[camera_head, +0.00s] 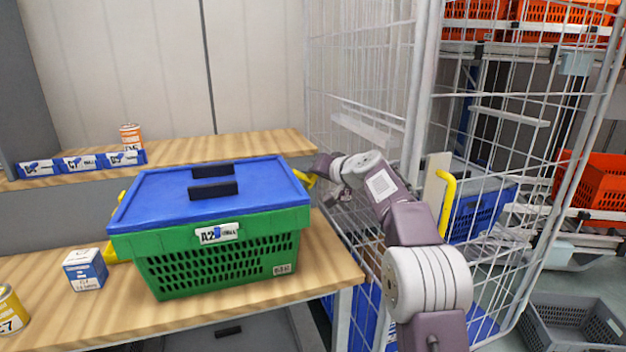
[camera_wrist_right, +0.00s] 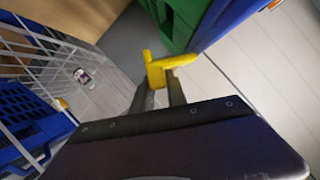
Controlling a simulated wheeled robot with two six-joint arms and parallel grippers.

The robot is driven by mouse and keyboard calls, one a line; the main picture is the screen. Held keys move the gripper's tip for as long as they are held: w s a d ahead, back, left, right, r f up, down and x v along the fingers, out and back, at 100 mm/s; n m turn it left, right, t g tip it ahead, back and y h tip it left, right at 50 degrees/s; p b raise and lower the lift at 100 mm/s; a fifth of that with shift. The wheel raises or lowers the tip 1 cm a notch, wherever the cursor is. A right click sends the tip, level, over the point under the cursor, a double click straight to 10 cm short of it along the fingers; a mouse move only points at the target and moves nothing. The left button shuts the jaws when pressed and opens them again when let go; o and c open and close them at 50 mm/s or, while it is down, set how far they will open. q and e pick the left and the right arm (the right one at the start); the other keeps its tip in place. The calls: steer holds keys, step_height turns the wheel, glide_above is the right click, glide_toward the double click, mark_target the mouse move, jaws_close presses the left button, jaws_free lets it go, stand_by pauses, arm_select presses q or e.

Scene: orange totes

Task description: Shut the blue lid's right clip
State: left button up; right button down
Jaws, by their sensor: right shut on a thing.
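The blue lid (camera_head: 150,205) lies on the green crate (camera_head: 150,272) on the wooden table; two black handles are on its top. The yellow right clip (camera_head: 303,178) is at the crate's right end, by the lid edge. My right gripper (camera_head: 317,177) reaches it from the right. In the right wrist view, the gripper (camera_wrist_right: 160,88) is shut on the yellow clip (camera_wrist_right: 167,65), beside the green crate (camera_wrist_right: 178,22) and blue lid (camera_wrist_right: 228,22). I cannot tell if the clip is latched. My left gripper is not in view.
A white wire cage (camera_head: 360,85) stands close right of the table, beside my right arm. A blue-white box (camera_head: 86,270) and a yellow can (camera_head: 10,308) are on the table's left. An orange can (camera_head: 131,138) stands on the back shelf. A grey crate (camera_head: 570,322) is on the floor.

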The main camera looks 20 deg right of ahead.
mark_target(306, 184)
steer(key=f+m+y+b, duration=0.1)
steer(key=m+b, duration=0.1)
steer(key=b, duration=0.1)
steer(key=f+m+t+y+b, duration=0.1)
steer(key=m+b, duration=0.1)
steer(key=a+f+m+y+b, duration=0.1)
steer(key=f+m+b, duration=0.1)
steer(key=b, duration=0.1)
steer(key=shift+a+t+b, duration=0.1)
steer(key=shift+t+b, duration=0.2)
steer(key=shift+a+f+m+y+b, duration=0.2)
steer(key=shift+a+m+y+b, duration=0.15)
steer(key=shift+m+b, duration=0.65)
steer(key=shift+a+m+t+b, duration=0.25)
steer(key=shift+m+t+b, duration=0.3)
steer(key=shift+b, duration=0.25)
steer(key=c, duration=1.3)
jaws_free()
